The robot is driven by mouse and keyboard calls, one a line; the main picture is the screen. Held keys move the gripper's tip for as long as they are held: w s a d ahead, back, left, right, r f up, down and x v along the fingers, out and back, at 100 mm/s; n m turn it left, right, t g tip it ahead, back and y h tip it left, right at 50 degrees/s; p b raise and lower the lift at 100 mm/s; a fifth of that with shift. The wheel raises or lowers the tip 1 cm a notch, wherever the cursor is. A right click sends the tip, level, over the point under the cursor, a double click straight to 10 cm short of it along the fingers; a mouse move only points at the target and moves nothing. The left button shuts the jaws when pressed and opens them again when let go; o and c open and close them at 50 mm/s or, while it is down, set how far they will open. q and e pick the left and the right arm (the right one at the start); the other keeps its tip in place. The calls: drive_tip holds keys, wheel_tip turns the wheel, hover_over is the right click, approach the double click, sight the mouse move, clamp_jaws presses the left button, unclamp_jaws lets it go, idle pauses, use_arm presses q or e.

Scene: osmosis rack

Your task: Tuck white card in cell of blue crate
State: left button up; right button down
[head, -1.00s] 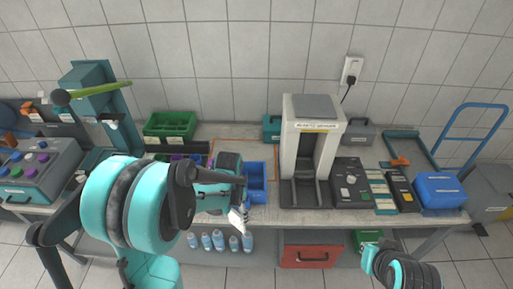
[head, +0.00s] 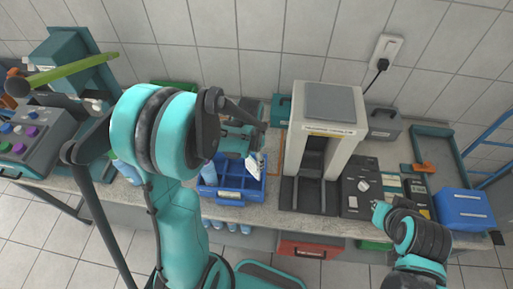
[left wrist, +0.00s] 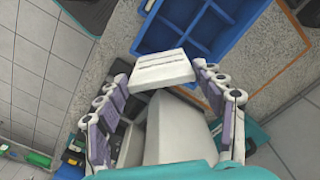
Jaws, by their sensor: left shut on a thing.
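The blue crate (head: 231,201) stands near the front edge of the bench, with several open cells. In the left wrist view, the crate (left wrist: 228,47) is at the top, and the cells I see there look empty. My left gripper (head: 257,163) is above the right side of the crate in the head view. It is shut on the white card (left wrist: 163,71), held between the fingertips (left wrist: 166,80) in the wrist view, beside the crate's wall in the picture. The card (head: 253,171) also shows in the head view, tilted. My right gripper (head: 379,209) is small at the right; its fingers are unclear.
A grey-white machine (head: 347,107) stands right of the crate. A dark control panel (head: 360,187), a blue box (head: 464,208) and a teal tray (head: 439,147) lie farther right. A blue bottle (head: 208,173) stands at the crate's left part. A red drawer (head: 303,250) is below the bench.

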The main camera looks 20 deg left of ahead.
sight(252, 169)
use_arm(q)
drive_tip(key=shift+s+f, duration=0.15)
drive_tip(key=shift+s, duration=0.15)
drive_tip(key=shift+w+f+b, duration=0.2)
drive_tip(key=shift+f+b, duration=0.45)
drive_tip(key=shift+f, duration=0.1)
drive_tip(key=shift+s+f+b, duration=0.1)
drive_tip(key=shift+f+b, duration=0.45)
drive_tip(key=shift+f, duration=0.2)
drive_tip(key=shift+f+b, duration=1.35)
drive_tip(key=shift+f, duration=0.7)
use_arm(e)
drive_tip(key=shift+s+f, duration=0.2)
drive_tip(key=shift+f, duration=2.35)
drive_tip(key=shift+f, duration=0.15)
use_arm(q)
drive_tip(key=shift+f+b, duration=2.5)
drive_tip(key=shift+b, duration=0.1)
use_arm(e)
drive_tip(key=shift+f, duration=2.45)
use_arm(q)
drive_tip(key=o, duration=1)
drive_tip(key=shift+r, duration=0.1)
use_arm(e)
drive_tip(key=shift+r, duration=0.1)
